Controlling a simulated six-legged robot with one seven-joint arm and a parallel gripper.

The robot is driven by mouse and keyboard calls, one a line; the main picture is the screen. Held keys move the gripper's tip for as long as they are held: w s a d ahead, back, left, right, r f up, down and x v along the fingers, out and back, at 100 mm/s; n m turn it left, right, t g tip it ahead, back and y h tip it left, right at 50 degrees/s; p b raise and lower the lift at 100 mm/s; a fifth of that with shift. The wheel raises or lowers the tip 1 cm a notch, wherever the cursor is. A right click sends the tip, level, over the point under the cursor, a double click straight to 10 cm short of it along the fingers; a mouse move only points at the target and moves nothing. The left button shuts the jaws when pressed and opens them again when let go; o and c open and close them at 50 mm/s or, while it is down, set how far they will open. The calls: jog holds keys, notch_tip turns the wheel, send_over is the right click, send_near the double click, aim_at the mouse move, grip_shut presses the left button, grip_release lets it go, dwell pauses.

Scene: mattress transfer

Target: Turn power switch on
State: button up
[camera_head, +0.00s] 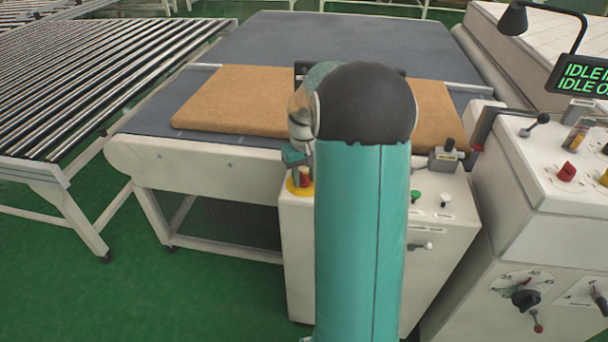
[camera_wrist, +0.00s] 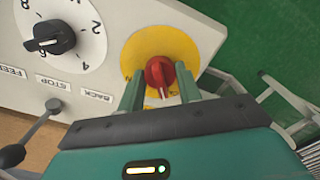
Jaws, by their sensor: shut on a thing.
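The power switch (camera_wrist: 158,73) is a red rotary knob on a round yellow plate (camera_wrist: 182,43), at the upper middle of the wrist view. My gripper (camera_wrist: 158,88) has its two green fingers on either side of the knob and is shut on it. A white pointer line on the knob points down toward my gripper in that view. In the head view the yellow plate (camera_head: 300,190) is on the white control cabinet (camera_head: 298,228), and my gripper (camera_head: 300,170) is just above it, partly hidden by my teal arm.
A black dial (camera_wrist: 49,38) and a lever (camera_wrist: 38,125) stand beside the switch. A brown mattress pad (camera_head: 235,100) lies on the grey conveyor table (camera_head: 330,40). A roller conveyor (camera_head: 90,75) is at left. A second control cabinet (camera_head: 540,170) with a display (camera_head: 585,77) stands at right.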

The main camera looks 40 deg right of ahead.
aim_at(304, 174)
jog(key=m, duration=0.4)
jog(key=shift+w, duration=0.1)
jog(key=m, duration=0.8)
jog(key=shift+m, duration=1.9)
jog(key=o, duration=1)
notch_tip(304, 174, up, 14)
jog(key=shift+f, duration=0.1)
